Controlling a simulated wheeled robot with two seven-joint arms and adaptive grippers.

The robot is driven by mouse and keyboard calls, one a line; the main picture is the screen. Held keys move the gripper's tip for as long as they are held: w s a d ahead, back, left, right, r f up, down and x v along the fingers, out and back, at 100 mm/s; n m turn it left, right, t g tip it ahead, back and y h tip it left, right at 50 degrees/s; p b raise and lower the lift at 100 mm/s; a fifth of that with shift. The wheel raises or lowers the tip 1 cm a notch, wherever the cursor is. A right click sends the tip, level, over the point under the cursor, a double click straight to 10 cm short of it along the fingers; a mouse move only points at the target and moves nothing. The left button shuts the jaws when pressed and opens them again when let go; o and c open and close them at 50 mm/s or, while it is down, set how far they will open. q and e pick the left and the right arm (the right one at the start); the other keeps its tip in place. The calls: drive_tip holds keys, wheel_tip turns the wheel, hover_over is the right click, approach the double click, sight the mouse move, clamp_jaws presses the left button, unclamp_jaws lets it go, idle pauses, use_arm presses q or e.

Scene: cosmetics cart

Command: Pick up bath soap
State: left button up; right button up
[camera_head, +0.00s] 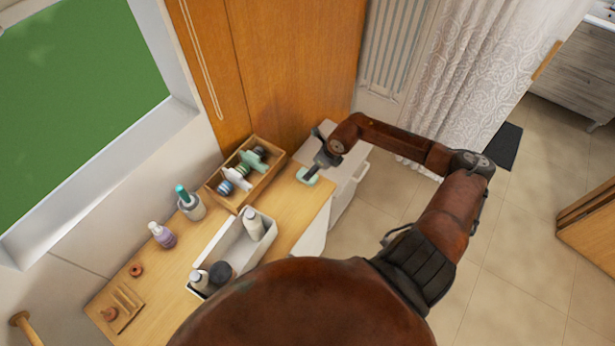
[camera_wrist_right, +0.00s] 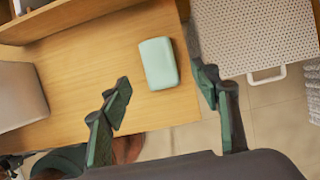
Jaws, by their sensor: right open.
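The bath soap appears to be a pale mint-green rounded bar (camera_wrist_right: 158,63) lying flat on the wooden top, near its right edge. It also shows small in the head view (camera_head: 306,176), partly covered by my gripper. My right gripper (camera_wrist_right: 166,82) is open in the wrist view. Its fingers are on either side of the soap's near end, with gaps on both sides and nothing held. In the head view the right gripper (camera_head: 314,169) is right over the soap. My left gripper is not in view.
A wooden box (camera_head: 266,181) with several bottles stands behind the soap. A white bin (camera_head: 232,247) with containers stands to the left. A teal-topped bottle (camera_head: 189,203) and a purple bottle (camera_head: 162,236) stand farther left.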

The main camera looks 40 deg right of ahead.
sight(303, 170)
drive_tip(key=p+x, duration=0.1)
drive_tip(key=x, duration=0.5)
drive_tip(key=shift+w+a, duration=0.15)
drive_tip(key=shift+w, duration=0.05)
drive_tip(key=shift+w+f, duration=0.2)
drive_tip(key=shift+f, duration=0.35)
drive_tip(key=shift+c, duration=0.7)
drive_tip(key=c, duration=1.2)
